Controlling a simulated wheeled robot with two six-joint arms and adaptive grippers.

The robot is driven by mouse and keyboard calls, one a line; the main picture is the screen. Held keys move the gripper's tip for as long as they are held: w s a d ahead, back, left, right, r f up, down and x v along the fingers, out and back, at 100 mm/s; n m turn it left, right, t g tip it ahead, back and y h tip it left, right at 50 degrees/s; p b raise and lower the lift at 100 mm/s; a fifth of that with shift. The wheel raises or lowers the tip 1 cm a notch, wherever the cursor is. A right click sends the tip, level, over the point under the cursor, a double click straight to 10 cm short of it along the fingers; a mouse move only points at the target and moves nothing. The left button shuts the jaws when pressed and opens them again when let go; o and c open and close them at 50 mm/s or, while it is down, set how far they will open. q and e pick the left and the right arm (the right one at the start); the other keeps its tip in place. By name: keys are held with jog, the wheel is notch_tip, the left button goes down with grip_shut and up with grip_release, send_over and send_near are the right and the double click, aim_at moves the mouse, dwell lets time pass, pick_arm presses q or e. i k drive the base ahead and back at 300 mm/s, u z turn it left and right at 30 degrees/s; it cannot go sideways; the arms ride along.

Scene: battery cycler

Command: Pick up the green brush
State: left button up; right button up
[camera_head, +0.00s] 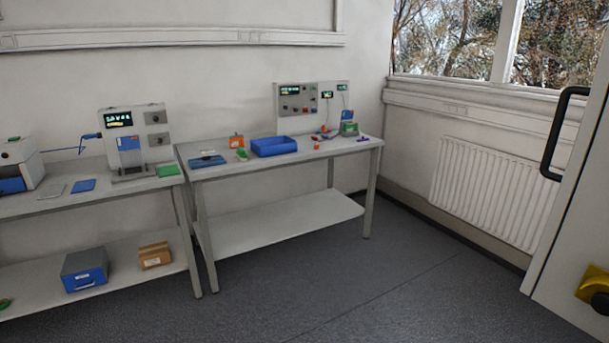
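I cannot tell for certain which green thing is the brush. A small green item (242,155) lies on the right bench (300,157), just left of a blue bin. A flat green item (168,171) lies at the right end of the left bench (90,195). Another green item (5,303) shows at the left edge on the lower shelf. All are small and far off. Neither of my grippers is in view.
The blue bin (274,146) stands on the right bench near an instrument panel (311,107). A grey and blue box (85,271) and a cardboard box (155,255) sit on the left lower shelf. The floor (340,285) before the benches is clear. A door (575,240) stands at right.

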aim_at(241, 154)
jog(key=u, duration=0.2)
jog(key=i, duration=2.8)
jog(key=u, duration=0.75)
